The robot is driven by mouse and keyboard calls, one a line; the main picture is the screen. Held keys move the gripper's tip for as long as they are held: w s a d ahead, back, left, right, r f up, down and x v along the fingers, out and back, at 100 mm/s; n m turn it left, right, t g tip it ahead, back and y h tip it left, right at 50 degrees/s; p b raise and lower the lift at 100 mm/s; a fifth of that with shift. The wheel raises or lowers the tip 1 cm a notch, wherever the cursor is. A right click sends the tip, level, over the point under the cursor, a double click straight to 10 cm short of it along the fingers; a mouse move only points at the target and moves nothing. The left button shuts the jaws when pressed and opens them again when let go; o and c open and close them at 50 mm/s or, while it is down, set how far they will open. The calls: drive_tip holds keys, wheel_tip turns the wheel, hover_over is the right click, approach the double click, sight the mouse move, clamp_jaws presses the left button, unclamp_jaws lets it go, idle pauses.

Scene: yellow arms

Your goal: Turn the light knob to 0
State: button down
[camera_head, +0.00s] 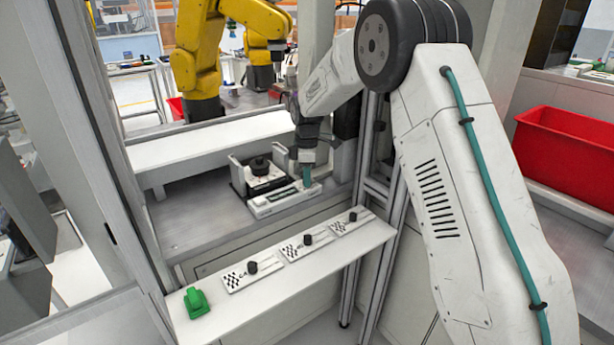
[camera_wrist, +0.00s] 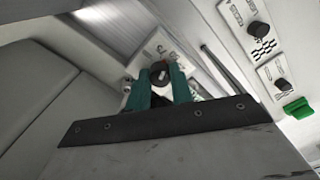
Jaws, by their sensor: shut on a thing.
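My gripper (camera_head: 307,178) reaches down to the right end of a white panel (camera_head: 270,207) on the grey bench behind the front shelf. In the wrist view, its two teal fingers (camera_wrist: 163,82) are closed around a round black knob with a pale mark (camera_wrist: 160,73) on a white plate (camera_wrist: 150,52). My gripper hides this knob in the head view. I cannot read the plate's markings or tell which number the knob points at.
On the front shelf (camera_head: 290,287) lie three white panels with black knobs (camera_head: 251,267) (camera_head: 307,239) (camera_head: 352,216) and a green object (camera_head: 196,303). A larger black knob (camera_head: 258,165) stands on a device left of my gripper. A red bin (camera_head: 570,150) is at right.

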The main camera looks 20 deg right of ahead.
drive_tip(key=m, duration=0.4)
drive_tip(key=shift+m, duration=0.3)
drive_tip(key=m, duration=1.1)
drive_tip(key=shift+r, duration=0.1)
drive_tip(key=m, duration=0.4)
drive_tip(key=shift+w+m, duration=0.1)
drive_tip(key=shift+m, duration=0.2)
drive_tip(key=c, duration=1.2)
unclamp_jaws()
drive_tip(key=shift+c, duration=0.2)
